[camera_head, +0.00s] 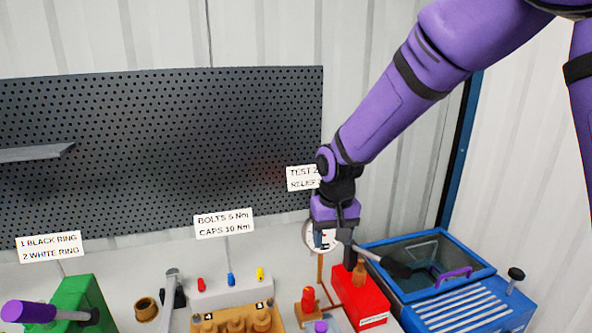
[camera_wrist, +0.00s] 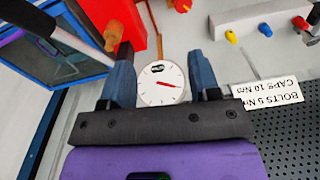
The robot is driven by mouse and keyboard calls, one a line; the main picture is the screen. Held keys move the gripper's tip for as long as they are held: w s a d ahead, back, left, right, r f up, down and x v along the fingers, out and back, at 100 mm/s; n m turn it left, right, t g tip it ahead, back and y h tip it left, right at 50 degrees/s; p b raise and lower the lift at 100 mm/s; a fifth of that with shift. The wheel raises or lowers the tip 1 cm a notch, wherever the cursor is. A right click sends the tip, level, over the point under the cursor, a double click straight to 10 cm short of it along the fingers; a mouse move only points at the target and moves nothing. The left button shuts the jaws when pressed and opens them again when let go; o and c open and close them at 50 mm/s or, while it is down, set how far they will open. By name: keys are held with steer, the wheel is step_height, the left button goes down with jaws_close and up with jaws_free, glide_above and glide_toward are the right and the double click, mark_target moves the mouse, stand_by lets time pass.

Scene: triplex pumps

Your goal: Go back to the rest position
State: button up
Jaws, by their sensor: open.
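My purple arm comes down from the upper right in the head view. My gripper (camera_head: 327,245) hangs over the right part of the bench, in front of a round white gauge. In the wrist view my gripper (camera_wrist: 162,85) has its two blue fingers apart, with the gauge (camera_wrist: 160,83) showing between them. The gauge has a red needle and a dark label. I see no object held between the fingers. Whether the fingers touch the gauge cannot be told.
A blue-framed bin (camera_head: 430,262) is to the right. An orange-brown pump block (camera_head: 238,320), a grey holder (camera_head: 235,290) and a green block (camera_head: 85,300) lie left. A pegboard (camera_head: 160,150) stands behind.

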steer(key=s+d+r+m+t, duration=0.1)
steer(key=s+d+r+t, duration=0.2)
steer(key=s+d+r, duration=1.4)
steer(key=s+d+r+m+t, duration=0.1)
steer(key=s+d, duration=0.4)
steer(key=s, duration=0.3)
steer(key=shift+s+r+t, duration=0.2)
steer(key=shift+r+t, duration=0.1)
